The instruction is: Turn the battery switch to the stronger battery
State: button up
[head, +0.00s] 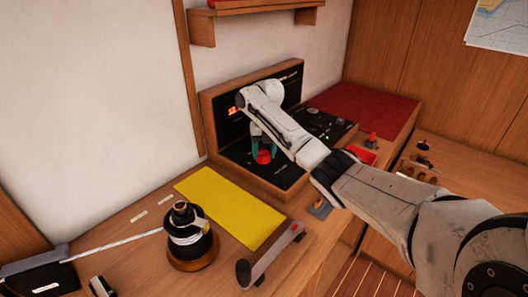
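The red knob (264,157), which looks like the battery switch, sits on the lower face of a black panel in a wooden console. My gripper (264,146) points down over it, with its teal fingertips apart on either side of the knob's top. I cannot tell whether the fingers touch or grip the knob. A red lit display (232,110) shows on the upright panel, partly behind my arm; its digits are too small to read fully. The knob's pointer and labels are too small to read.
A winch (190,238) with a white line stands on the wooden counter, near a yellow mat (230,207) and a winch handle (270,258). A shelf (255,12) hangs above. My arm crosses the right side.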

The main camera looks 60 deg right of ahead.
aim_at(266, 153)
jog(key=o, duration=0.4)
jog(key=r, duration=1)
jog(key=shift+s+d+r, duration=0.15)
jog(key=shift+s+r, duration=0.1)
jog(key=shift+r, duration=0.15)
